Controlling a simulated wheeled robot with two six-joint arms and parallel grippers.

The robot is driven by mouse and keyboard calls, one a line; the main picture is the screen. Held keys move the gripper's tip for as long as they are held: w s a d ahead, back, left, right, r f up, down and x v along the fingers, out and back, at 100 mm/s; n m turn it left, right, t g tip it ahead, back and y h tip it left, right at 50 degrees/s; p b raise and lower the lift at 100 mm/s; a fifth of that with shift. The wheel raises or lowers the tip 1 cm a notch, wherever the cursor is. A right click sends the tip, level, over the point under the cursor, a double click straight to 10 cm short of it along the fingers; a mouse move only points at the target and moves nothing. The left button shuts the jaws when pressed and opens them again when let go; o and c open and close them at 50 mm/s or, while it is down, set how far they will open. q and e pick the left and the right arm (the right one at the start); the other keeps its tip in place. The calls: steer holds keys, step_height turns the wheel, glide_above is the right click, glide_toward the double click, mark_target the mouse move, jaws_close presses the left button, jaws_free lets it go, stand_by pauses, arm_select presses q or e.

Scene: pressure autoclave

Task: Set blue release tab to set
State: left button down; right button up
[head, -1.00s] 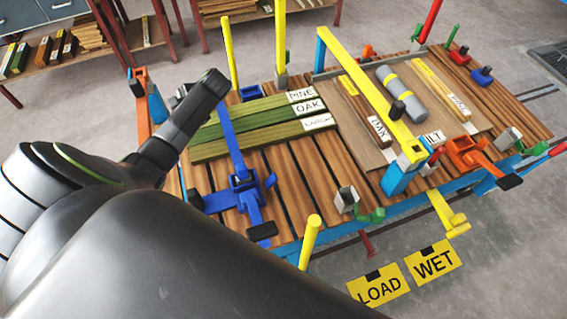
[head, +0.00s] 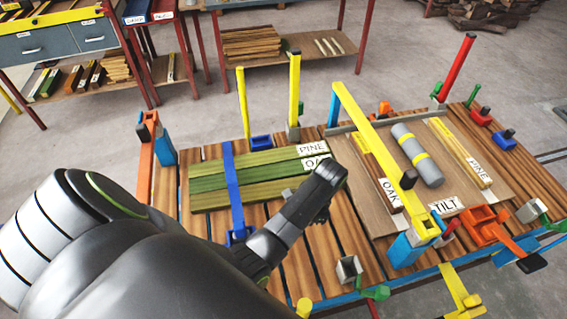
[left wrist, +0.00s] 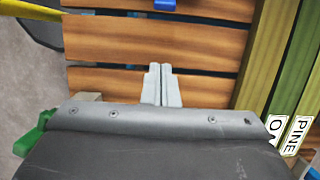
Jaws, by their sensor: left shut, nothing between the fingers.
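A blue strap (head: 232,180) crosses the green boards in the head view and runs down to a blue buckle (head: 237,236), mostly hidden behind my left arm. I cannot make out a separate release tab. A sliver of blue hardware (left wrist: 165,4), probably this buckle, shows at the top edge of the left wrist view. My left gripper (left wrist: 161,72) is shut and empty, over the brown slats and apart from the blue hardware. My right gripper is not in view.
A clamp with a green handle (head: 375,292) stands at the front edge. Yellow posts (head: 294,90) rise behind the green boards. Bare slats (head: 325,250) lie right of my arm.

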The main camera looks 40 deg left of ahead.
arm_select(q)
steer(key=shift+f, duration=0.1)
steer(key=x, duration=1)
steer(key=shift+s+a, duration=0.1)
steer(key=shift+s+a+r+p, duration=0.3)
steer(key=shift+r+p, duration=0.15)
steer(key=shift+p, duration=0.1)
steer(key=shift+s+a+r+p, duration=0.3)
steer(key=shift+r+p, duration=0.2)
steer(key=shift+s+a+r+p, duration=0.35)
steer(key=shift+s+a, duration=0.05)
steer(key=shift+s, duration=0.15)
